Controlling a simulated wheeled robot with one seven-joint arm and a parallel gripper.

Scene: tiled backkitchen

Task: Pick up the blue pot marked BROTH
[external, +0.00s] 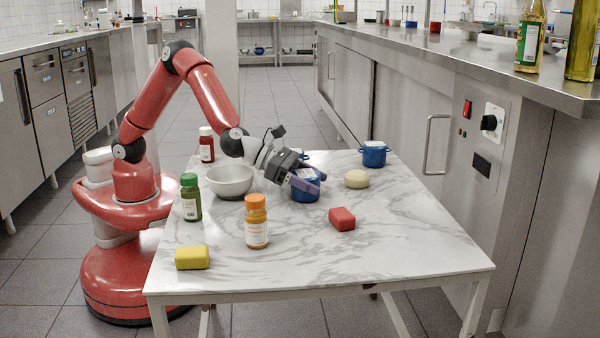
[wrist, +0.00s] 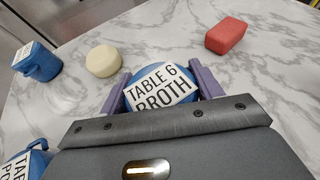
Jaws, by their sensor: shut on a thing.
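The blue pot marked BROTH (wrist: 160,86) sits between the two purple fingers of my gripper (wrist: 163,92) in the wrist view. Its white lid label reads "TABLE 6 BROTH". In the external view the same pot (external: 304,194) is partly hidden behind my gripper (external: 307,183). My gripper is shut on this pot, with one finger on each side. The pot is at or very near the marble table top; I cannot tell whether it touches it. A second blue pot (external: 374,154) stands at the table's far right. A third blue pot (wrist: 38,164) is partly cut off at the wrist view's lower left.
A cream round block (external: 357,179) and a red block (external: 342,219) lie near the held pot. A grey bowl (external: 230,181), a red bottle (external: 206,145), a green bottle (external: 191,197), an orange-capped bottle (external: 256,222) and a yellow block (external: 192,257) stand left. The table's front right is clear.

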